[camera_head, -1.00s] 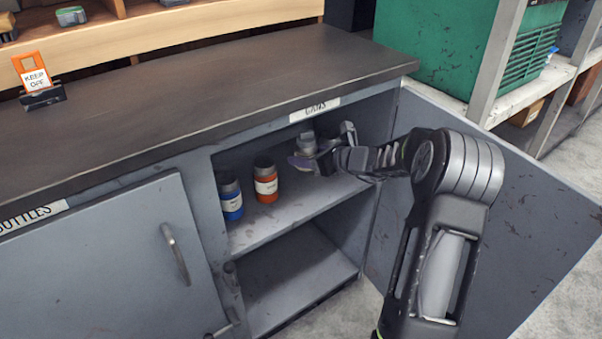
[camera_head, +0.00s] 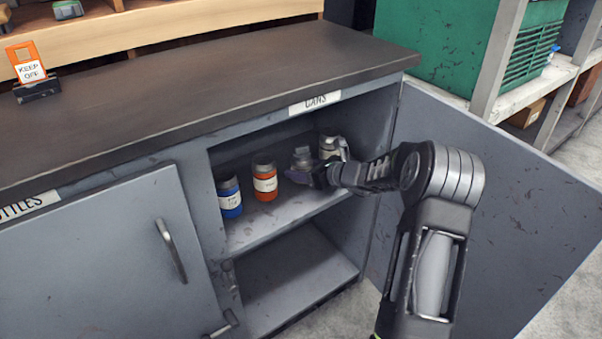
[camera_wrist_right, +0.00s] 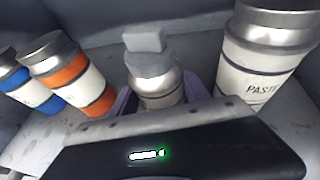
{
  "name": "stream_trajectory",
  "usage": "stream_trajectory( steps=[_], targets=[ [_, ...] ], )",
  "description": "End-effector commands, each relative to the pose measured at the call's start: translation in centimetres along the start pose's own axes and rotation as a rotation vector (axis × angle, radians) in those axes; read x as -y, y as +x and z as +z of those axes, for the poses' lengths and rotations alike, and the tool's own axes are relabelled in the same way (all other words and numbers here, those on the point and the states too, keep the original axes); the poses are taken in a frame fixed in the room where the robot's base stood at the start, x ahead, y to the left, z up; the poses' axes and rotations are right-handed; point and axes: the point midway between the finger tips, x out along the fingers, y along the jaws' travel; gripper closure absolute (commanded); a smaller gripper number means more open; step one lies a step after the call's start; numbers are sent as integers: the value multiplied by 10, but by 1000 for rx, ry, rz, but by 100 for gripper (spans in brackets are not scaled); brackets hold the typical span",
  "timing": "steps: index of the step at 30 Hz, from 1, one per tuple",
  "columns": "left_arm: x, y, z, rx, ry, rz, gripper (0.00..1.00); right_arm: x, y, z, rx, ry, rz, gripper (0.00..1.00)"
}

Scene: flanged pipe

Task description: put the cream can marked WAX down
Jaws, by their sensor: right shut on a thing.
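My right gripper (camera_head: 312,174) is inside the open cabinet, on the upper shelf level. It is shut on the can (camera_head: 302,158), which shows a metal top with a grey block-shaped cap. In the right wrist view the can (camera_wrist_right: 157,82) stands upright between the purple finger pads, its lower part hidden by the gripper. No WAX lettering is readable. I cannot tell whether its base touches the shelf (camera_head: 262,227). My left gripper is not in view.
An orange-banded can (camera_head: 265,182) and a blue can (camera_head: 230,197) stand left of the held can. A cream can marked PASTE (camera_wrist_right: 262,60) stands close on its right. The cabinet door (camera_head: 500,205) is open to the right. The lower compartment (camera_head: 295,280) looks empty.

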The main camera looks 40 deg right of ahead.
Motion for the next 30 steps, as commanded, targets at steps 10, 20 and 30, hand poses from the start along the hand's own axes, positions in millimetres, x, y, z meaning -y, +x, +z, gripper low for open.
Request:
stream_trajectory(
  steps=[10, 20, 30],
  targets=[
    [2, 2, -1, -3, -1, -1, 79, 0, 3, 0, 5, -3, 1, 67],
    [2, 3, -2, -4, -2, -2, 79, 0, 3, -2, 2, -2, 1, 24],
    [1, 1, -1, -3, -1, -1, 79, 0, 2, 1, 2, -2, 1, 23]
  ],
)
